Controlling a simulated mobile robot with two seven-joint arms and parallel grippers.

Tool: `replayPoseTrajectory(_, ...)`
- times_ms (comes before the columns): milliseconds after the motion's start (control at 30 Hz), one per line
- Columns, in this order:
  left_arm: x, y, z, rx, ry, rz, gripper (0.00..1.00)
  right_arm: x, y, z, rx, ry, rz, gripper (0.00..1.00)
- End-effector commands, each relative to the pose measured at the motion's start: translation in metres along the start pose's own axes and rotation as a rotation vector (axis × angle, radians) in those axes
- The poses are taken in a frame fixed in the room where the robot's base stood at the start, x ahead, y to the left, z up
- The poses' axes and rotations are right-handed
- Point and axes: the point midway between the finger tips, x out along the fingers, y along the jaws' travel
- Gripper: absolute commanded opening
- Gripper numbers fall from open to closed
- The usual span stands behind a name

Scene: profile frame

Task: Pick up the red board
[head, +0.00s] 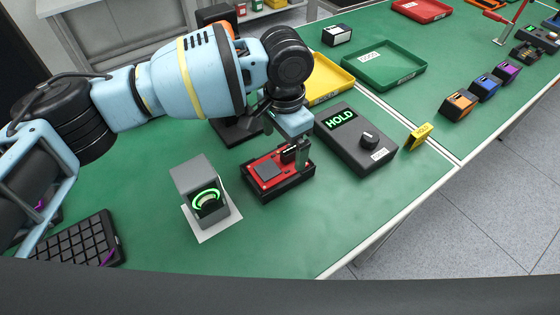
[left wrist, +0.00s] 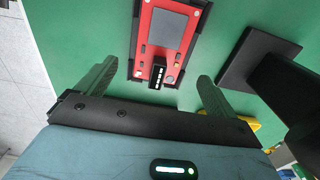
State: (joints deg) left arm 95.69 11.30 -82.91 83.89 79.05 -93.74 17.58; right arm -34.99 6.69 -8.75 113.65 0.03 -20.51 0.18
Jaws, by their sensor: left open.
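The red board (head: 267,171), with a grey square chip and a dark connector, lies in a black holder (head: 285,192) on the green bench. My left gripper (head: 287,144) is open just above its back right end, and one finger stands close to the connector. In the left wrist view the red board (left wrist: 165,50) shows between the spread fingers of my left gripper (left wrist: 157,72), with the connector end nearest the palm. The fingers look apart from the board, with nothing gripped. My right gripper is out of view.
A dark box with a HOLD display and knob (head: 357,140) stands right of the holder. A grey device with a green-lit ring (head: 200,186) stands left. Yellow (head: 330,82) and green (head: 383,66) trays lie behind. The bench front right of the holder is clear.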

Motion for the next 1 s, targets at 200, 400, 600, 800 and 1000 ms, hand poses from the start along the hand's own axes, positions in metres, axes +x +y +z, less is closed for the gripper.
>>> replayPoseTrajectory(200,0.033,0.000,-0.004,-0.001,-0.003,0.002,0.94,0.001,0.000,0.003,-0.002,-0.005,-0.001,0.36)
replayPoseTrajectory(400,0.043,0.000,-0.004,-0.002,-0.001,0.001,0.94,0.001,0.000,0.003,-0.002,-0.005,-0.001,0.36)
replayPoseTrajectory(600,0.043,0.000,-0.004,-0.002,-0.001,0.001,0.92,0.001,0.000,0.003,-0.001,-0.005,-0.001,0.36)
replayPoseTrajectory(800,0.043,0.000,-0.004,-0.002,-0.001,0.001,0.66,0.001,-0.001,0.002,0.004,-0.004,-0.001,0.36)
replayPoseTrajectory(1000,0.043,0.000,-0.005,-0.002,-0.001,0.001,0.43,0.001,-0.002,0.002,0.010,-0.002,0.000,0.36)
